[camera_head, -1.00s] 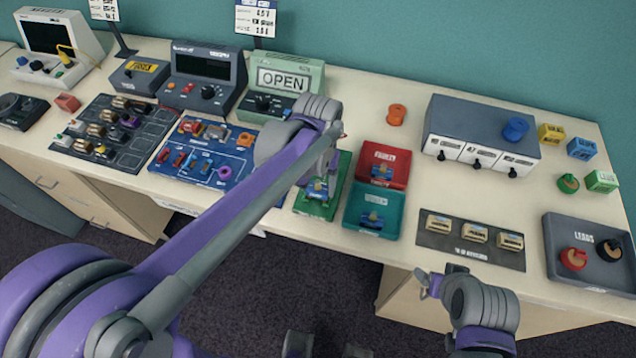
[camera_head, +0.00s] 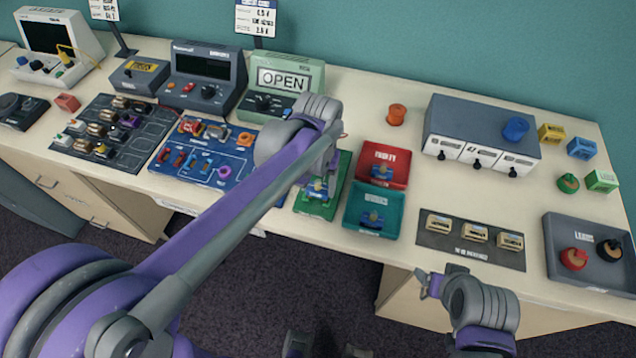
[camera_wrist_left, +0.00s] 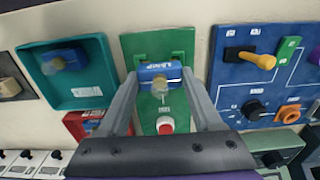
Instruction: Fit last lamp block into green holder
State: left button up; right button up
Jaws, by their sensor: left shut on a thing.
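The green holder (camera_head: 335,200) stands near the front edge of the bench, partly hidden by my left arm in the head view. In the left wrist view the green holder (camera_wrist_left: 150,45) is an upright-looking panel with a red button. The blue lamp block (camera_wrist_left: 158,72), with a clear bulb, is between the fingertips of my left gripper (camera_wrist_left: 160,80). It lies over the green holder; I cannot tell whether it is fully seated. In the head view the left gripper (camera_head: 325,172) is over the holder. My right gripper (camera_head: 428,284) is off the bench's front edge, its jaws unclear.
A teal tray (camera_head: 352,222) and a red FAULTY tray (camera_head: 402,160), each with a blue piece inside, stand right of the holder. A blue circuit board (camera_head: 165,160) is on its left. A dark mat (camera_head: 440,248) with several beige blocks lies further right.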

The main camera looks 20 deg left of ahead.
pick_arm(q)
jog(key=shift+f+b, duration=0.3)
jog(key=shift+f, duration=0.2)
pick_arm(e)
jog(key=shift+s+f, duration=0.1)
jog(key=shift+f, duration=0.3)
pick_arm(q)
jog(key=o, duration=1.4)
jog(key=shift+r+p, duration=2.15)
jog(key=shift+r, duration=1.9)
pick_arm(e)
notch_tip(320, 180, up, 6)
jog(key=w, duration=0.2)
jog(key=shift+w, duration=0.2)
pick_arm(q)
jog(key=shift+s, duration=0.1)
